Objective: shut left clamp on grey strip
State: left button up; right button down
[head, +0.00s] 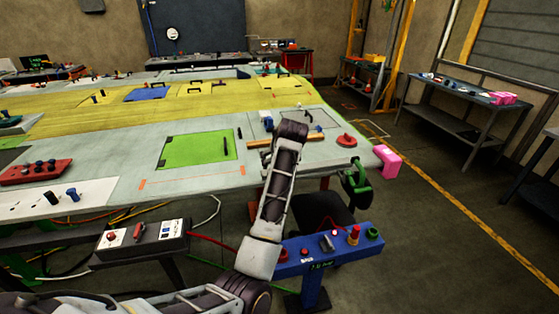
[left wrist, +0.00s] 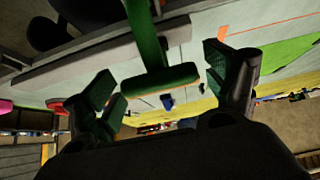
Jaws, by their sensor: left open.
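A green clamp part with a thick stem and a cross bar (left wrist: 160,80) shows in the left wrist view. My left gripper (left wrist: 158,74) is open, with one finger on each side of the bar. Gaps show between the bar and both fingers, so it is not gripped. A long grey strip (left wrist: 75,75) runs along the table edge behind the stem. Whether the clamp touches the strip cannot be told.
The pale worktable (head: 130,165) carries a green panel (head: 200,149), a red disc (head: 346,140) and a tan bar (head: 312,137). A pink block (head: 388,160) is at its right corner. A blue control stand (head: 335,249) stands close to my arm.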

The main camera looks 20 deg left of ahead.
pick_arm(q)
jog(key=shift+r, duration=5.05)
